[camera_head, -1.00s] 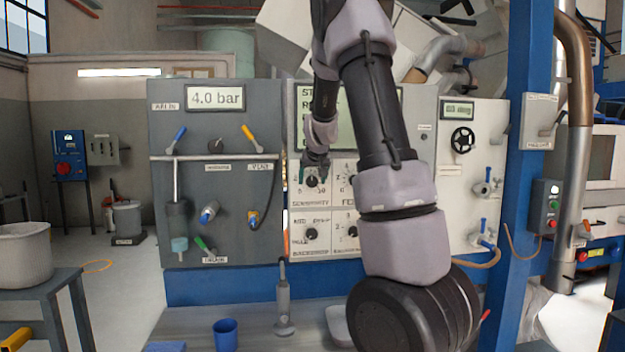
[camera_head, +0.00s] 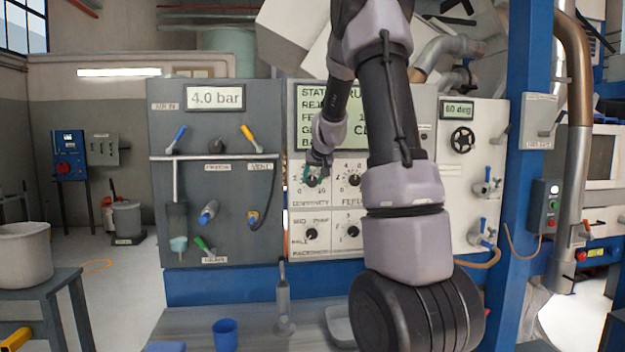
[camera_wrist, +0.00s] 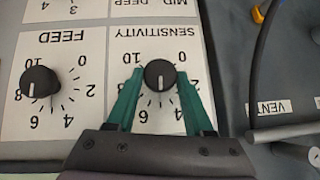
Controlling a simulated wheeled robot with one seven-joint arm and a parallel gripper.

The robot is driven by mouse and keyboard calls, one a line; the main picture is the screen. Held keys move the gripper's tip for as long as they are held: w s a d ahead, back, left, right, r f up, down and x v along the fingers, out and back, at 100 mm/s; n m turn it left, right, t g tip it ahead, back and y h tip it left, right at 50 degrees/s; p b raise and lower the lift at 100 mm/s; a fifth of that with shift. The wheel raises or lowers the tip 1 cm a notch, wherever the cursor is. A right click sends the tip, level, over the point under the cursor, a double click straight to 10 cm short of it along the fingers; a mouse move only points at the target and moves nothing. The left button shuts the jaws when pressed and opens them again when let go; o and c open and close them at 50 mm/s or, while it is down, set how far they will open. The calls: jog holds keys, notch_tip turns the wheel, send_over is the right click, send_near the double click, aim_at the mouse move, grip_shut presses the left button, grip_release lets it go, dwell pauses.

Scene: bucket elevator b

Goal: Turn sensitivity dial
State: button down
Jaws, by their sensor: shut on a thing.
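The sensitivity dial (camera_wrist: 160,74) is a round black knob with a white pointer line, on a white plate marked SENSITIVITY. The wrist view is upside down, and the pointer there points down, toward the middle of the scale. My gripper (camera_wrist: 162,92) has green fingers on both sides of the dial, shut on it. In the head view my gripper (camera_head: 314,170) is at the dial's plate (camera_head: 312,200) on the light panel, partly covering the dial.
The feed dial (camera_wrist: 40,82) is close beside, with its own scale. Below in the head view is another dial (camera_head: 311,235). The status screen (camera_head: 310,118) is partly hidden by my arm. A grey panel (camera_head: 220,130) with levers stands left.

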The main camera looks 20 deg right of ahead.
jog(key=shift+s+d+f+m+t+y, duration=0.1)
jog(key=shift+d+m+t+y, duration=0.1)
jog(key=shift+m+t+y, duration=0.7)
jog(key=shift+s+d+f+m+t+y, duration=0.15)
jog(key=shift+m+y, duration=0.35)
jog(key=shift+y, duration=0.9)
jog(key=shift+w, duration=0.1)
jog(key=shift+c, duration=1.6)
grip_release()
jog(key=shift+r, duration=0.1)
jog(key=v, duration=1)
jog(key=shift+s+d+r, duration=0.15)
jog(key=shift+s, duration=0.2)
